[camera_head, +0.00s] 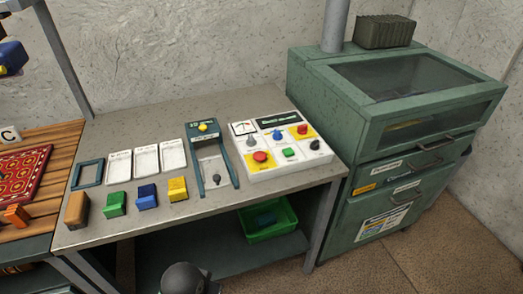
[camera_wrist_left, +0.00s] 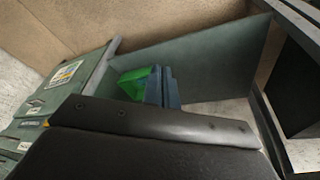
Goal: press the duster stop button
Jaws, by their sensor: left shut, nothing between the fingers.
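A white control panel (camera_head: 285,166) lies on the right end of the grey bench. The labels are too small to read, so I cannot tell which is the duster stop. My left gripper (camera_wrist_left: 163,75) is shut and empty in the left wrist view, away from the panel. My right gripper is not in view.
A slim device with a yellow knob (camera_head: 202,127) stands left of the panel. Coloured blocks, such as a yellow one (camera_head: 178,189), line the bench's front. A green bin (camera_head: 268,222) sits on the lower shelf. A green cabinet (camera_head: 345,150) stands close on the right.

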